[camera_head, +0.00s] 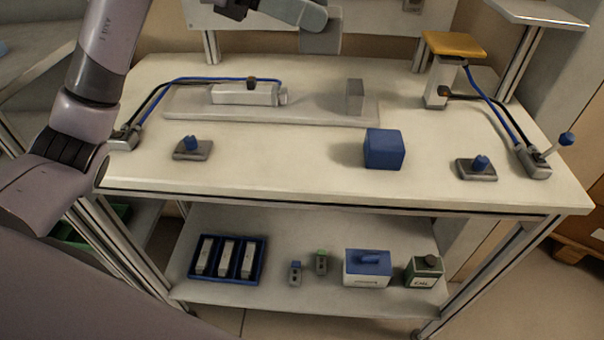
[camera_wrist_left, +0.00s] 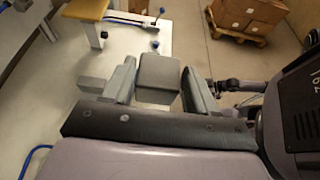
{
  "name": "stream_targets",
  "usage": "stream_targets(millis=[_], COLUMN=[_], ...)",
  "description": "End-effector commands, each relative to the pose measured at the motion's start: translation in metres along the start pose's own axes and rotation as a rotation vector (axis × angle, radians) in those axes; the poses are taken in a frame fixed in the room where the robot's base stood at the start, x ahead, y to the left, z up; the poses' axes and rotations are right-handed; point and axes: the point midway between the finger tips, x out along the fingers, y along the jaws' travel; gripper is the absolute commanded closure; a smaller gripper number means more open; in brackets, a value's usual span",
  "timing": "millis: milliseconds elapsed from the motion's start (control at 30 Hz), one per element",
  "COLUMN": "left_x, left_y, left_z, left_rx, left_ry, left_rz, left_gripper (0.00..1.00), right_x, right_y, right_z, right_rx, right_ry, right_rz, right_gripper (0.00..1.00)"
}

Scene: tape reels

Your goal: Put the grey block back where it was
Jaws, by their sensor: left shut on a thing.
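My left gripper (camera_head: 316,20) is at the top of the head view, above the back of the table. It is shut on a grey block (camera_head: 321,41), held in the air clear of the table. In the left wrist view the grey block (camera_wrist_left: 158,76) sits between the two fingers; its lower part is hidden there. A second grey upright block (camera_head: 355,97) stands on the right part of a pale flat board (camera_head: 320,117). A white cylinder-like device (camera_head: 243,94) lies on the board's left part. My right gripper is not in view.
A blue cube (camera_head: 384,149) stands in front of the board, between two blue-knobbed grey fixtures (camera_head: 193,149) (camera_head: 477,169). A yellow-topped stand (camera_head: 454,44) and a blue-knobbed lever box (camera_head: 533,162) are at the right. A lower shelf (camera_head: 220,293) holds a blue tray and boxes. The table's front left is fairly clear.

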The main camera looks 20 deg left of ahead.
Motion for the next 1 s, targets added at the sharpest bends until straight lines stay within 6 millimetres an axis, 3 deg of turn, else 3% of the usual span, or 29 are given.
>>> stream_targets(millis=[167,733,1000], left_x=[0.004,0.052,0.063], left_y=[-0.002,-0.002,-0.002], left_z=[-0.004,-0.12,-0.147], left_rx=[-0.003,-0.006,-0.002], left_ry=[-0.001,-0.002,-0.003], left_rz=[0.002,0.0,0.003], left_gripper=[0.82,0.82,0.82], right_x=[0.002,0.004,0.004], right_y=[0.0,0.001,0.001], right_z=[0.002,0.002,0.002], right_rx=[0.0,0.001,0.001], right_ry=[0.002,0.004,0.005], right_rz=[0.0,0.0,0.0], right_gripper=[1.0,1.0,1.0])
